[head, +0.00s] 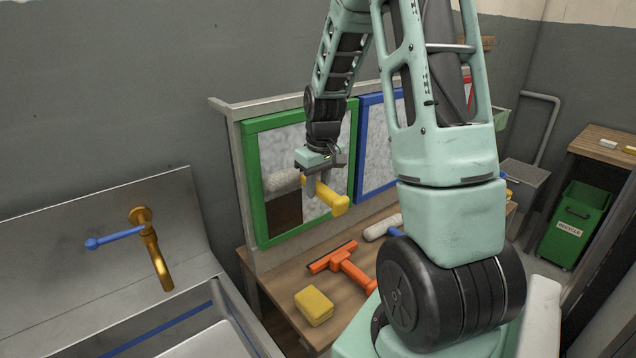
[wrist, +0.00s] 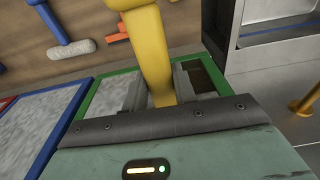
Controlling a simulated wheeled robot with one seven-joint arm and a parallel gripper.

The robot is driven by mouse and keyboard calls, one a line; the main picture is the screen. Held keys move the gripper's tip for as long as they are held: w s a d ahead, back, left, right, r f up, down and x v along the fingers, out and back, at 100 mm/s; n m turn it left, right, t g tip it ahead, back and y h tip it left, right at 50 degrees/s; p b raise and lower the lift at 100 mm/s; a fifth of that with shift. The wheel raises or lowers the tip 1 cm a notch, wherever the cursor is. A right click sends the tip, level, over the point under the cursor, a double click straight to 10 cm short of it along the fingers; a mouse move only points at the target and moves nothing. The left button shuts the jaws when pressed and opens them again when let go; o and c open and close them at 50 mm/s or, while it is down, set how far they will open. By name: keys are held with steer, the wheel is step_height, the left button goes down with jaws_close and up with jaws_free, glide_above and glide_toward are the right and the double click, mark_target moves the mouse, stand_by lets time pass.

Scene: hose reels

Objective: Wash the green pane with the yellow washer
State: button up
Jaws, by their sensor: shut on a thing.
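The green pane (head: 330,185) stands upright behind the bench; grey-white film covers most of its glass, and a dark patch shows at its lower left. My gripper (head: 318,188) is in front of it, shut on the handle of the yellow washer (head: 338,203). The handle's free end points away from the pane, toward the bench side. The washer's pale fuzzy head (head: 282,180) is at the glass, just above the dark patch; I cannot tell whether it touches. In the wrist view the yellow handle (wrist: 150,45) rises between the fingers, with the green frame (wrist: 124,73) behind.
A blue-framed pane (head: 375,150) adjoins on the right, partly behind my arm. On the bench lie an orange squeegee (head: 342,264), a yellow sponge (head: 314,306) and a blue-handled washer (head: 382,227). A metal sink with a brass tap (head: 152,250) is at left, a green bin (head: 573,225) at right.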

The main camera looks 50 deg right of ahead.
step_height(320, 180, down, 7)
steer(key=b, duration=0.4)
steer(key=shift+f+b, duration=0.2)
steer(key=shift+b, duration=0.15)
step_height(320, 180, down, 10)
steer(key=b, duration=0.6)
steer(key=shift+b, duration=0.3)
stand_by(0.7)
steer(key=shift+s, duration=0.1)
steer(key=s+a, duration=0.1)
steer(key=s, duration=0.5)
steer(key=shift+s+a, duration=0.4)
stand_by(1.0)
